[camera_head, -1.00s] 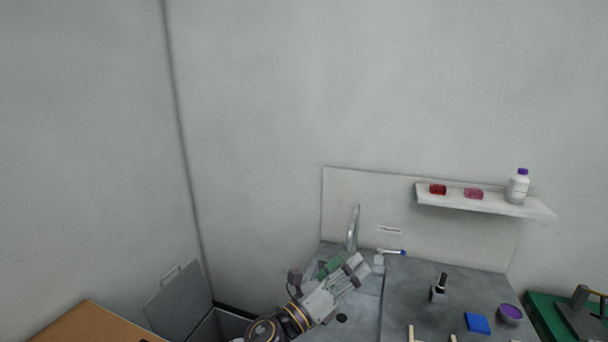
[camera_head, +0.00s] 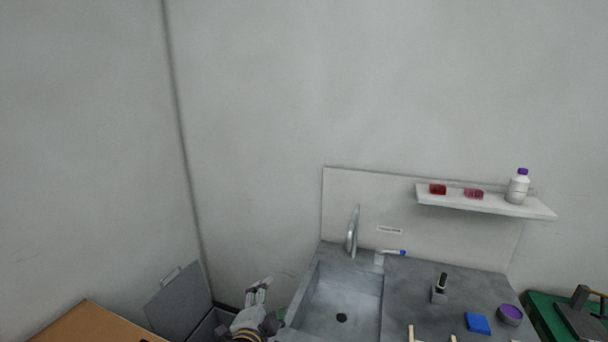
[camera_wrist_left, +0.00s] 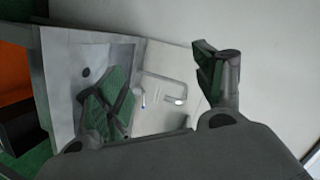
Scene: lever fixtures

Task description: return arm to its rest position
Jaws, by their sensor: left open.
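My left gripper (camera_head: 260,290) is low in the head view, just left of the grey sink (camera_head: 308,292), with its fingers pointing up. In the left wrist view its two fingers (camera_wrist_left: 165,85) with green pads stand wide apart with nothing between them. The lever (camera_head: 392,252) with a blue tip is on the counter behind the sink, to the right of the faucet (camera_head: 352,232). The gripper is apart from both. The faucet also shows between the fingers in the left wrist view (camera_wrist_left: 166,88), farther off. My right gripper is not in view.
A grey bin with a raised lid (camera_head: 178,298) and a brown surface (camera_head: 88,325) are at the left. The counter holds a blue block (camera_head: 477,323), a purple-topped bowl (camera_head: 510,314) and a small black-handled fixture (camera_head: 440,288). A wall shelf (camera_head: 485,204) holds a bottle (camera_head: 517,187).

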